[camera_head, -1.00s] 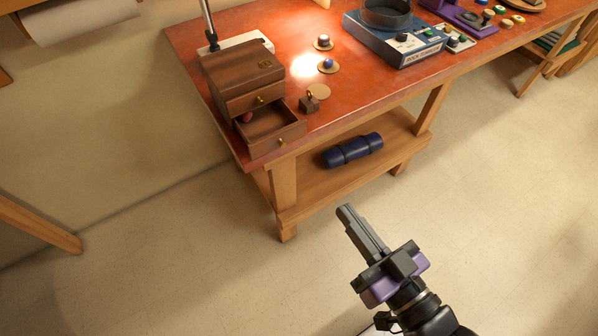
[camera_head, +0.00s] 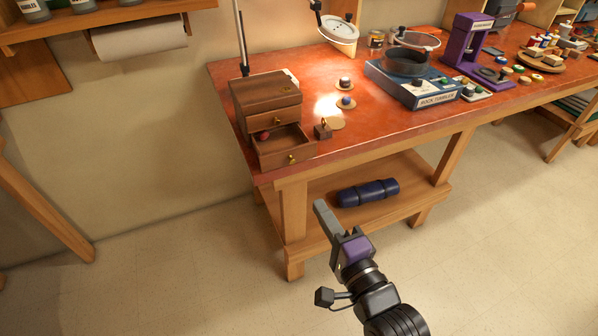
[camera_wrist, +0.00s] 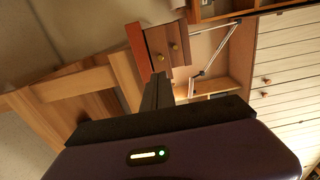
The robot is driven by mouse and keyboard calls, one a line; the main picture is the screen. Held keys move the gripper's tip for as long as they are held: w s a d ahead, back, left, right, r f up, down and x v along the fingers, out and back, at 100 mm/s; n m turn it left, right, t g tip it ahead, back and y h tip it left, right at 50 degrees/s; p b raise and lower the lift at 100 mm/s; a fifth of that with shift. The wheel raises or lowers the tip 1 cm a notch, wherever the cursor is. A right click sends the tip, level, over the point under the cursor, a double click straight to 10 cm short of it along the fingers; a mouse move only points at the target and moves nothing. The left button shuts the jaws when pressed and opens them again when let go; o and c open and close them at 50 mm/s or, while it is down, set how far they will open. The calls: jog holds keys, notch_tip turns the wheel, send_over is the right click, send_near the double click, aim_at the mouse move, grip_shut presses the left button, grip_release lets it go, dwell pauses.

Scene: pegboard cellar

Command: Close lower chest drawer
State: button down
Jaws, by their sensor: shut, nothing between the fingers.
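A small brown wooden chest (camera_head: 262,95) with two drawers and brass knobs stands at the left end of the red-topped workbench. Its lower drawer (camera_head: 285,151) is pulled out toward the front and holds a dark red round thing (camera_head: 264,135). The upper drawer (camera_head: 272,121) looks shut. In the head view my gripper (camera_head: 319,204) is shut and empty, in front of the bench, below and apart from the drawer.
A small brown block (camera_head: 323,131) sits just right of the open drawer. Small stones on round discs (camera_head: 346,102) and a blue rock tumbler (camera_head: 420,92) are farther right. A dark blue roll (camera_head: 367,192) lies on the lower shelf. The floor before the bench is clear.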

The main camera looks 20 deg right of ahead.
jog(key=p, duration=0.2)
send_near(282, 145)
jog(key=shift+s+a+r, duration=0.15)
jog(key=shift+s+r, duration=0.3)
jog(key=shift+s, duration=0.05)
jog(key=shift+s+a+r, duration=0.15)
jog(key=shift+s+r, duration=0.25)
jog(key=shift+s, duration=0.1)
jog(key=shift+w+b, duration=0.1)
jog(key=shift+b, duration=0.25)
jog(key=w+b, duration=0.3)
jog(key=w, duration=0.6)
jog(key=shift+w+f, duration=0.1)
jog(key=shift+w, duration=0.15)
jog(key=shift+w+r, duration=0.15)
jog(key=shift+r, duration=0.1)
